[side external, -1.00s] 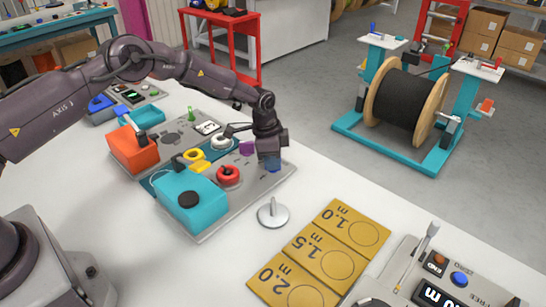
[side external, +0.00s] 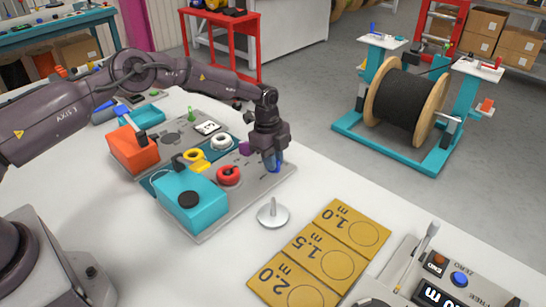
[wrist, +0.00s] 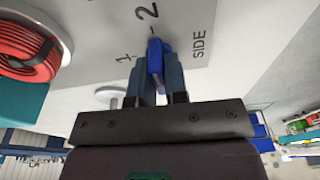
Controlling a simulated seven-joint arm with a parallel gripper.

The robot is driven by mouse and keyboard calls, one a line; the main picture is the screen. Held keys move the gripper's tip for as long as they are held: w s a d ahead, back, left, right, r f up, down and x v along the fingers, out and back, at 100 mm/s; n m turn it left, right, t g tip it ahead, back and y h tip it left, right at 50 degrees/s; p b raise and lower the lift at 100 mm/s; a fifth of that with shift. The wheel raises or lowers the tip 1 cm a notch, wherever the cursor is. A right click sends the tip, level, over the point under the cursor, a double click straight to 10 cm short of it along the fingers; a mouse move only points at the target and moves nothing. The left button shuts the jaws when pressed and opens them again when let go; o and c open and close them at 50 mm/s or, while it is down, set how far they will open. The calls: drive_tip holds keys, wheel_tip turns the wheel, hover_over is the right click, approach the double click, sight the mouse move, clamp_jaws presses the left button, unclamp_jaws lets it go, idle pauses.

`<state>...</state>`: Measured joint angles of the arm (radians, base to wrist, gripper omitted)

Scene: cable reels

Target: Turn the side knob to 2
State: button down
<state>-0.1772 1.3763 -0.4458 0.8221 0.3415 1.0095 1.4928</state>
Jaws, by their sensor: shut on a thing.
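The side knob (wrist: 156,52) is a small blue knob on the grey panel (wrist: 190,18). In the wrist view it sits beside the printed 1, 2 and SIDE. Its far end points toward the tick under the 2, rather than the tick by the 1. My gripper (wrist: 155,72) has a finger on each side of the knob and is shut on it. In the side external view my gripper (side external: 273,163) points down at the panel's right corner, and its fingers largely hide the knob.
A red cable coil (side external: 228,175), a teal box (side external: 190,200) and an orange box (side external: 134,150) stand on the panel. A round metal piece with a peg (side external: 272,215) is just in front of the panel. Yellow length cards (side external: 322,250) lie to the right.

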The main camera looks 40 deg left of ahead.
drive_tip(key=c, duration=1.2)
unclamp_jaws()
drive_tip(key=shift+r, duration=3.5)
